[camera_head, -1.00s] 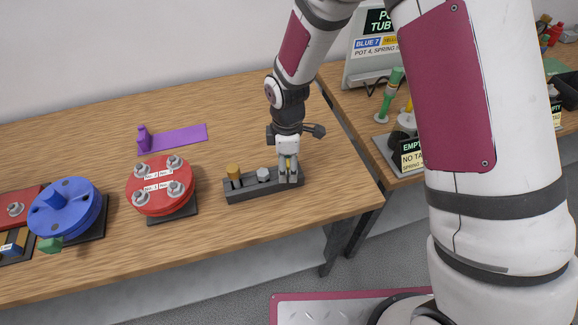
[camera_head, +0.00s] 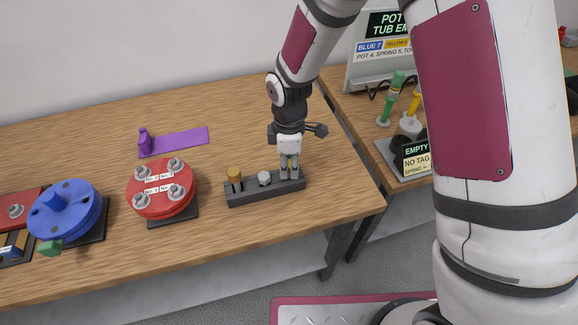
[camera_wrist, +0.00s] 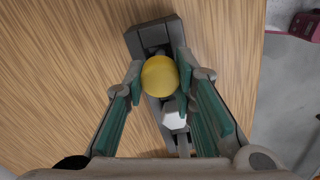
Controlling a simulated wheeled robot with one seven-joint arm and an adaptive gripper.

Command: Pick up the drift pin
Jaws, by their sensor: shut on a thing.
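In the wrist view, a yellow round-topped piece (camera_wrist: 160,76), which I take for the drift pin, stands between the fingers of my gripper (camera_wrist: 158,84). Both fingertips touch its sides, so the gripper is shut on it. In the head view, my gripper (camera_head: 290,171) points down at the right end of a dark tool rack (camera_head: 246,196), and the fingers hide the pin. The pin's lower part is hidden in both views.
To the left are a red flange (camera_head: 163,190) and a blue flange (camera_head: 66,210). A purple holder (camera_head: 180,140) lies behind. A second table with a sign (camera_head: 383,48) stands right.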

